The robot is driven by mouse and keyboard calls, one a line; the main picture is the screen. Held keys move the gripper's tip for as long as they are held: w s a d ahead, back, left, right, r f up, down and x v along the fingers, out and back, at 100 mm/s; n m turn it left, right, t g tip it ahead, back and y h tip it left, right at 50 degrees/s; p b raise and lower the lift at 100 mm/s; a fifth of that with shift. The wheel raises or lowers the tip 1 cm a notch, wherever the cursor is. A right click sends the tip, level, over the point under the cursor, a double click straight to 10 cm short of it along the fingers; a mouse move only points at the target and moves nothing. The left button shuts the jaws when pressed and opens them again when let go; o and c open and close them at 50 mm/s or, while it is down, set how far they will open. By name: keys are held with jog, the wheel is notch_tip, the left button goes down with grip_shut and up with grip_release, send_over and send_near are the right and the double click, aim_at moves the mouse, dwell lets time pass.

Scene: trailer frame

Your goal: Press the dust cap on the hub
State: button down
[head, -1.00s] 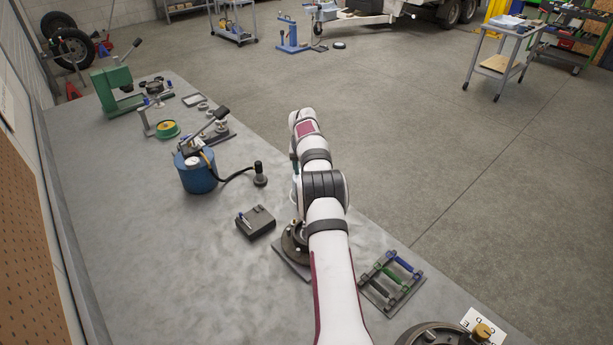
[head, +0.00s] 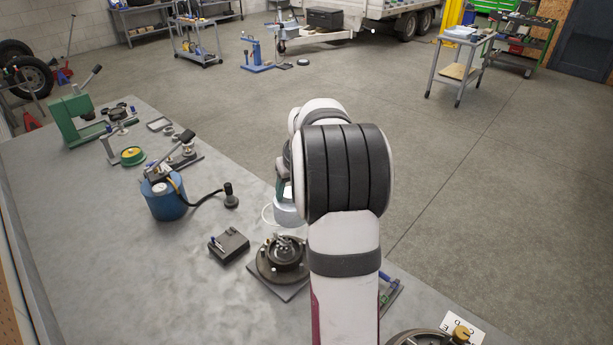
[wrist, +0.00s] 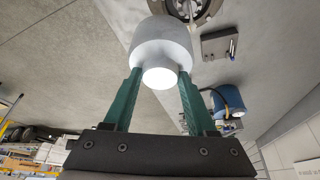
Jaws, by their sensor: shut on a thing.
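The hub (head: 283,255) is a dark round flange with studs around a raised centre, on a grey base plate at the bench's edge. It also shows, partly cut off, at the top of the wrist view (wrist: 193,10). My gripper (wrist: 160,76) has green fingers, shut on a silver-grey cylindrical dust cap (wrist: 163,40). The cap has a wide body and a narrower bright end between the fingers. In the head view the cap (head: 287,213) shows in part below my arm, beyond the hub and apart from it. My arm hides most of the gripper there.
A black box (head: 229,246) sits left of the hub. A blue pot (head: 163,198) with a black hose stands farther left. A rack (head: 388,288) is partly behind my arm, and a round part (head: 425,338) lies at the front right. Bare bench lies at the left.

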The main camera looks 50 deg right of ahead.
aim_at(280, 212)
jog(key=shift+n+y, duration=0.3)
jog(key=shift+n, duration=0.5)
jog(key=a, duration=0.1)
jog(key=s+a, duration=0.1)
jog(key=a, duration=0.1)
jog(key=s+a, duration=0.1)
jog(key=shift+a+r, duration=0.25)
jog(key=shift+a, duration=0.05)
jog(key=shift+s+a+f, duration=0.1)
jog(key=shift+a+f, duration=0.05)
jog(key=shift+f, duration=1.5)
jog(key=shift+s+a+f, duration=0.1)
jog(key=shift+a+f, duration=0.05)
jog(key=shift+f, duration=1.45)
jog(key=shift+f, duration=0.15)
grip_release()
notch_tip(280, 212, up, 7)
